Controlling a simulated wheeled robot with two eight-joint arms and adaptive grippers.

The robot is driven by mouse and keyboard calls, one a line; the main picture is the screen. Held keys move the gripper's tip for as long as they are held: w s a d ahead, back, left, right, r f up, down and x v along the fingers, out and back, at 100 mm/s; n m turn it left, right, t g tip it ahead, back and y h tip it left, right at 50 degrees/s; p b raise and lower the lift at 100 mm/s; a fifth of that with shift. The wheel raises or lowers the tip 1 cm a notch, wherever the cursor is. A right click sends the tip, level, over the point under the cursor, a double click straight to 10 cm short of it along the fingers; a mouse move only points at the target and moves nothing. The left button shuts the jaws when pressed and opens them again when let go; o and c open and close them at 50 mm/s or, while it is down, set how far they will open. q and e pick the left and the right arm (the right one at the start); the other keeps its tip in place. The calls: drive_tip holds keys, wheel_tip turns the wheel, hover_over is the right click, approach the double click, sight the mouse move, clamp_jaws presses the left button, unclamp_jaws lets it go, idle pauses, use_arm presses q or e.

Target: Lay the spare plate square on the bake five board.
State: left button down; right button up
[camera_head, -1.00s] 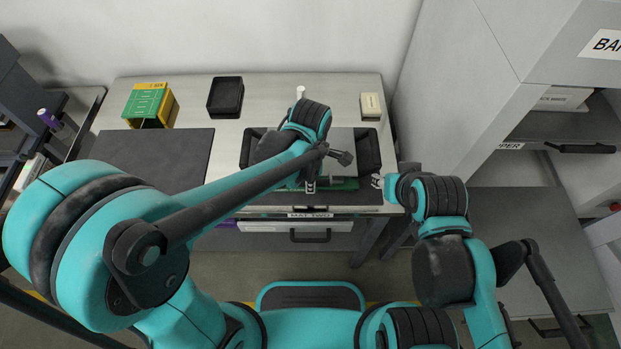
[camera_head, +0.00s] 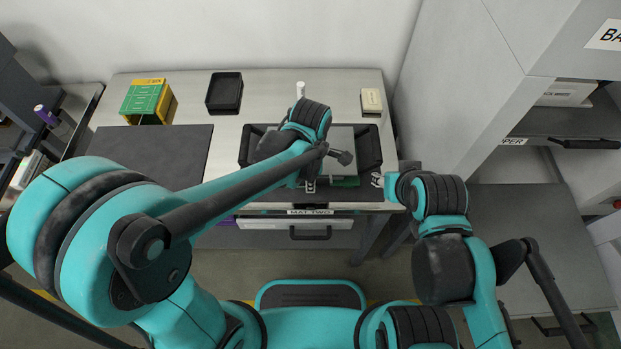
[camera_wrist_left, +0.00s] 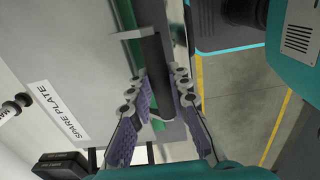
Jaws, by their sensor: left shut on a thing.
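The spare plate (camera_head: 342,139) is a flat grey sheet at the black tray. Its "SPARE PLATE" label (camera_wrist_left: 58,112) shows in the left wrist view. My left gripper (camera_wrist_left: 165,88) is shut on the plate at a dark bar along its edge. A green board (camera_head: 345,182) shows as a strip at the plate's front edge, and green also shows beside the bar in the wrist view. No bake five marking is readable on it. Whether plate and board touch, I cannot tell.
The black tray (camera_head: 371,150) surrounds the plate area. A yellow rack (camera_head: 169,104) with green boards, a small black bin (camera_head: 225,93), a white cylinder (camera_head: 300,90) and a pale block (camera_head: 371,101) stand behind. A dark mat (camera_head: 150,155) lies clear at left.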

use_arm(q)
drive_tip(key=c, duration=1.3)
unclamp_jaws()
drive_tip(key=shift+c, duration=0.2)
wheel_tip(320, 180, up, 12)
drive_tip(key=shift+s, duration=0.1)
wheel_tip(320, 180, up, 12)
drive_tip(key=s+a+f+m+t, duration=0.2)
drive_tip(key=a+f+m+t, duration=0.1)
drive_tip(key=a+f+m, duration=0.4)
drive_tip(key=s+a+f+m+t, duration=0.3)
drive_tip(key=a+f+m, duration=0.3)
drive_tip(key=a+m, duration=0.5)
drive_tip(key=shift+f+t, duration=0.4)
drive_tip(key=shift+t, duration=0.1)
